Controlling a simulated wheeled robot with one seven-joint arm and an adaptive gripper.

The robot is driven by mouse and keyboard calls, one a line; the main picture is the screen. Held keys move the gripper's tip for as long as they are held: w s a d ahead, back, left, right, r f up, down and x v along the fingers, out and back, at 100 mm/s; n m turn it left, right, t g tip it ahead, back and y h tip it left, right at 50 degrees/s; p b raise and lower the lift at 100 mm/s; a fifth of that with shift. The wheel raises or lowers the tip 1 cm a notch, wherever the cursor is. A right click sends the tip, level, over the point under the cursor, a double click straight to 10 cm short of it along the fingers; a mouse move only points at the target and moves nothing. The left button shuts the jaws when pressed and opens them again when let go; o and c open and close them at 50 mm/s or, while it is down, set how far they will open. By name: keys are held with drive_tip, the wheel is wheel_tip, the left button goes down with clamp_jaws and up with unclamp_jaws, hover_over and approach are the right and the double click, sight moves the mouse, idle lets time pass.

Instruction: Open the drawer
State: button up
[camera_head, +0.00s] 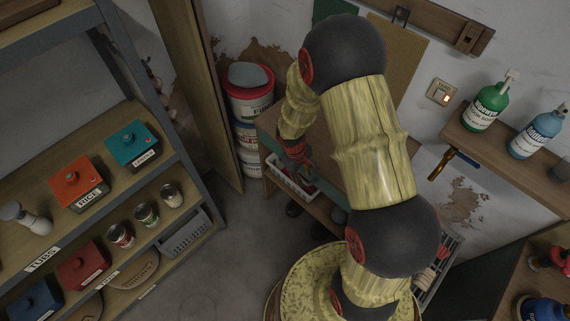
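A small wooden table (268,122) with a green edge stands in the middle, largely behind my arm. A pale open-topped box (284,184), which looks like the drawer, shows at the table's front left with its rim visible. Its contents are dark and unclear, and I cannot tell how far it is pulled out. My gripper (300,172), dark and red, points down at the box. It overlaps the box in the picture, and I cannot tell whether they touch. Its fingers are too small and dark to read.
A shelf unit (190,167) with boxes and cans stands at left. Stacked paint buckets (249,97) stand behind the table. A wall shelf (500,150) with a green bottle (484,110) and a blue bottle (537,135) is at right. Grey floor (235,255) is clear at lower centre.

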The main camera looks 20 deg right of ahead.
drive_tip(key=shift+n+t, duration=0.3)
drive_tip(key=shift+t, duration=0.3)
drive_tip(key=w+f+b, duration=0.1)
drive_tip(key=f, duration=0.1)
drive_tip(key=w+f, duration=0.2)
drive_tip(key=w+f+b, duration=0.1)
drive_tip(key=f, duration=0.2)
drive_tip(key=shift+w+d+b, duration=0.2)
drive_tip(key=shift+d+b, duration=0.1)
drive_tip(key=shift+d, duration=0.1)
drive_tip(key=c, duration=0.3)
drive_tip(key=c, duration=0.4)
clamp_jaws()
